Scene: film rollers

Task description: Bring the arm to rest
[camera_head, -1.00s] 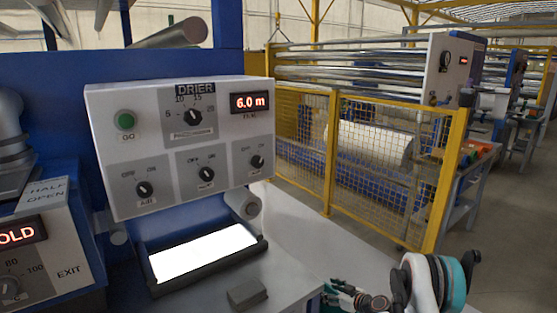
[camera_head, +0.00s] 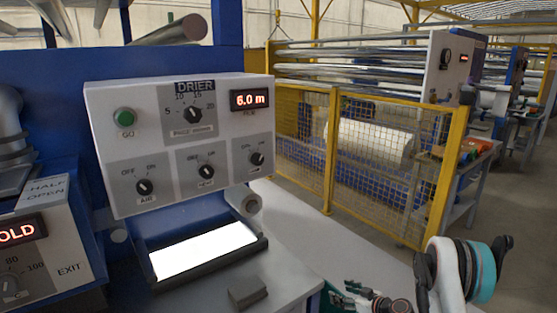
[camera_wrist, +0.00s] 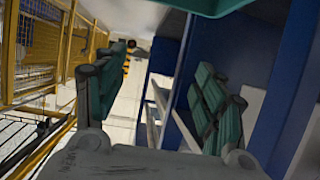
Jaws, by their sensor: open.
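My gripper (camera_head: 345,297) is at the bottom edge of the head view, right of the drier's bench and partly cut off. My arm, white with black and teal joints (camera_head: 478,270), is bent at the lower right. In the wrist view my gripper (camera_wrist: 158,90) shows two green-and-black fingers spread wide apart. Nothing is between them. The fingers point past a blue frame toward a pale floor.
The drier panel (camera_head: 185,145) reads 6.0 m, above a lit white plate (camera_head: 205,252). A grey block (camera_head: 248,292) lies on the bench. A yellow mesh fence (camera_head: 385,165) guards rollers behind. Open floor (camera_head: 505,225) lies at right.

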